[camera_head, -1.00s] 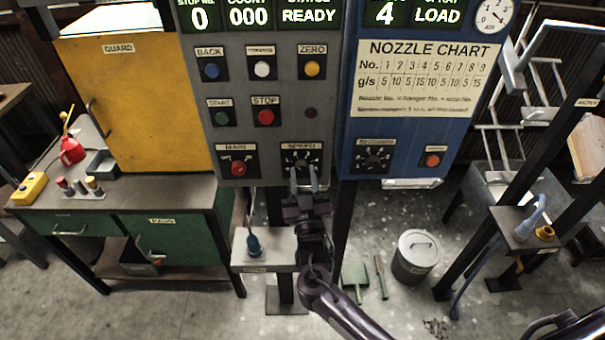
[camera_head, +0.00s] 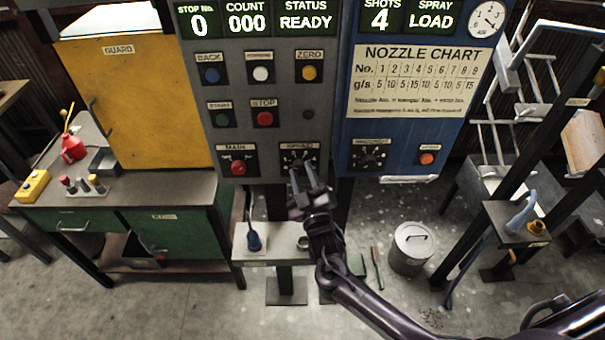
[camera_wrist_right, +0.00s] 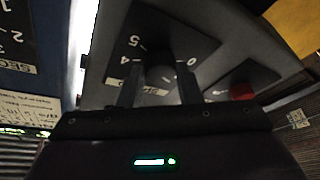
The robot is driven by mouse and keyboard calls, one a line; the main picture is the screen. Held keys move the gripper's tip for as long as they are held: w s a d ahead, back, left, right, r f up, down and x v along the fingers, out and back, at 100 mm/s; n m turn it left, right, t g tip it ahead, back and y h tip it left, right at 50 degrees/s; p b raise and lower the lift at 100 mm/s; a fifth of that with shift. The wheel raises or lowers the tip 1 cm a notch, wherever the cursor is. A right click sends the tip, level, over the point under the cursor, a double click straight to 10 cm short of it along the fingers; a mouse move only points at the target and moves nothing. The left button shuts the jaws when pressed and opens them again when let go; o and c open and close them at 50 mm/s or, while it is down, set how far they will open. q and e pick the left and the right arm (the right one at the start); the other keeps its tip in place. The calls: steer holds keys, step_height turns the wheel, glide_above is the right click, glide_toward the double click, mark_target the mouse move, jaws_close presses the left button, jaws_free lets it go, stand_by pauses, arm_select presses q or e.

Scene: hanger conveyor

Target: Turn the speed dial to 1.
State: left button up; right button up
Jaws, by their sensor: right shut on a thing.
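The speed dial (camera_head: 297,157) is a dark knob on a black plate at the lower right of the grey control panel. My right gripper (camera_head: 303,172) comes up from below and is shut on the knob, with its fingers tilted in the head view. In the right wrist view the round knob (camera_wrist_right: 160,76) sits between the two fingers (camera_wrist_right: 158,84). White 4, 5 and 0 marks show around it. The fingers hide part of the scale, and I cannot read where the pointer stands. My left gripper is not in view.
The red main switch (camera_head: 238,167) is just left of the dial. The blue panel (camera_head: 400,140) with another black dial (camera_head: 370,155) is to the right. Floor room is open in front.

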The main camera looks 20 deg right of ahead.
steer(key=o, duration=1)
steer(key=shift+c, duration=0.2)
steer(key=b+v, duration=0.2)
steer(key=v, duration=0.5)
steer(key=shift+s+b, duration=0.35)
steer(key=shift+s, duration=0.05)
steer(key=shift+f, duration=0.2)
